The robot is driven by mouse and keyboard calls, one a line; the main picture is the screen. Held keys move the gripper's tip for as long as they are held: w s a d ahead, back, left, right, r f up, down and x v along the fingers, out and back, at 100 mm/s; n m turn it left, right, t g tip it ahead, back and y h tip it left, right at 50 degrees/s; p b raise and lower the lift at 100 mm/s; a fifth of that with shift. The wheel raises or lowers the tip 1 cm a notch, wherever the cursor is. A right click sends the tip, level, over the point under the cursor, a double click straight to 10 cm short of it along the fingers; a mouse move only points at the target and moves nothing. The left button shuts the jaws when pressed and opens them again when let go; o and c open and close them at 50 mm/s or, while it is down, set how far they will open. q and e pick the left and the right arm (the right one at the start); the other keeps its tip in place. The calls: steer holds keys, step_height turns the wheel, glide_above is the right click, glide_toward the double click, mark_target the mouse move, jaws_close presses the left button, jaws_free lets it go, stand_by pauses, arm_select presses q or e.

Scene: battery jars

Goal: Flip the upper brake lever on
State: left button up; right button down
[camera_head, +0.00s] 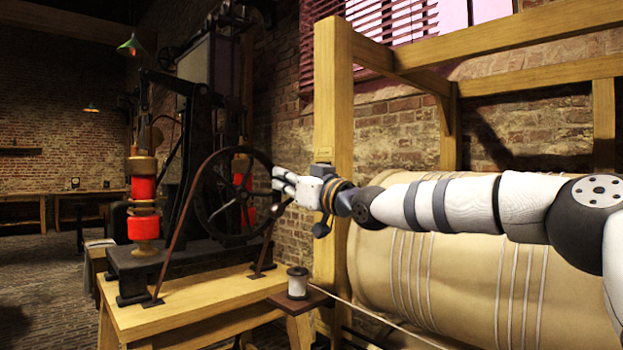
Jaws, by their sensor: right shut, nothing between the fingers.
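My right gripper (282,184) is white and reaches in from the right, in front of the wooden post (333,90). Its fingers are shut and empty, pointing left toward the rim of a dark spoked wheel (235,196). I cannot tell whether they touch it. A small black knob (321,230) shows just below the gripper, against the post; it may belong to a lever, but my gripper and wrist hide what lies behind it. No lever can be clearly named as the upper brake lever. My left gripper is not in view.
A dark machine with red cylinders (144,188) stands on a wooden bench (180,305) at the left. A small spool (297,283) sits on a ledge below my gripper. A large pale drum (450,275) lies behind my right arm. Open floor (40,270) shows at far left.

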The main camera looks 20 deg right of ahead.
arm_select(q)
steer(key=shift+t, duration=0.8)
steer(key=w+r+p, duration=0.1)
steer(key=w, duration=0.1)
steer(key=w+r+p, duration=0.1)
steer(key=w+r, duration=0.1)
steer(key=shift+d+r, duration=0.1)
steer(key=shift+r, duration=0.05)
arm_select(e)
steer(key=r+v, duration=0.1)
steer(key=v, duration=0.8)
steer(key=shift+s+d+f, duration=0.15)
steer(key=shift+s+d, duration=0.05)
steer(key=shift+s, duration=0.25)
